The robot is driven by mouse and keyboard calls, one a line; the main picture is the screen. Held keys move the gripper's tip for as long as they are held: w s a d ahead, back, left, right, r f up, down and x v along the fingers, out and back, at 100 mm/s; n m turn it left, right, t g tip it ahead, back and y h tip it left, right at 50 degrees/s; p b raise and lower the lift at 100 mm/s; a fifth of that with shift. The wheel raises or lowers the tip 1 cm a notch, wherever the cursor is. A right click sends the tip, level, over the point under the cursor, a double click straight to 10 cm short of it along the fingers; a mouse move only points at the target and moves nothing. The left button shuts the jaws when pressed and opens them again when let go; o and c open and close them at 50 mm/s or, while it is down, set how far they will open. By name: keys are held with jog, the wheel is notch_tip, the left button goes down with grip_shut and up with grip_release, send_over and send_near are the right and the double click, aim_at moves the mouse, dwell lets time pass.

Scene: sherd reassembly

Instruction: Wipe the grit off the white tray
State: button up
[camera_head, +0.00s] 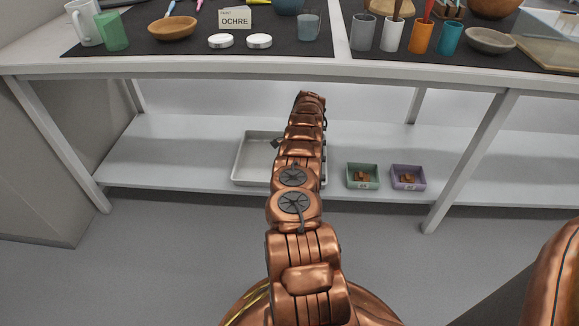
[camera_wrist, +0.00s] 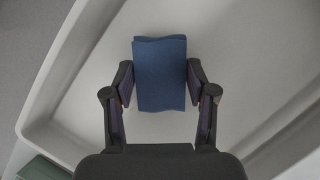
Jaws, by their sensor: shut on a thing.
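The white tray (camera_head: 239,160) lies on the lower shelf under the table, and my arm hides its middle and much of its right side. In the wrist view its pale floor and raised rim (camera_wrist: 50,75) fill most of the picture. My gripper (camera_wrist: 159,82) is shut on a blue block (camera_wrist: 160,60), perhaps a sponge, held between its two fingers above or on the tray floor. I cannot tell whether the block touches the floor. I make out no clear grit on the visible floor.
A green box (camera_head: 362,177) and a purple box (camera_head: 408,178) with brown pieces stand right of the tray on the shelf (camera_head: 160,150). The tabletop (camera_head: 200,68) above holds cups, bowls and an OCHRE sign (camera_head: 235,18). The shelf left of the tray is clear.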

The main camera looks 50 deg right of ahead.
aim_at(262, 171)
jog(key=shift+w+a+r+b, duration=0.1)
jog(key=shift+w+a, duration=0.35)
jog(key=shift+w, duration=0.25)
jog(key=shift+w+a+f+b, duration=0.1)
jog(key=shift+w+a+b, duration=0.05)
jog(key=shift+w+a, duration=0.45)
jog(key=shift+w+a+r+b, duration=0.1)
jog(key=shift+w+a, duration=0.25)
jog(key=shift+w, duration=0.4)
jog(key=shift+w+a+b, duration=0.7)
jog(key=shift+w+a, duration=0.3)
jog(key=shift+w, duration=0.3)
jog(key=shift+r+p, duration=1.2)
jog(key=shift+r, duration=1.7)
jog(key=shift+r, duration=0.1)
notch_tip(262, 171, up, 3)
jog(key=shift+f+p, duration=0.1)
jog(key=shift+p, duration=0.55)
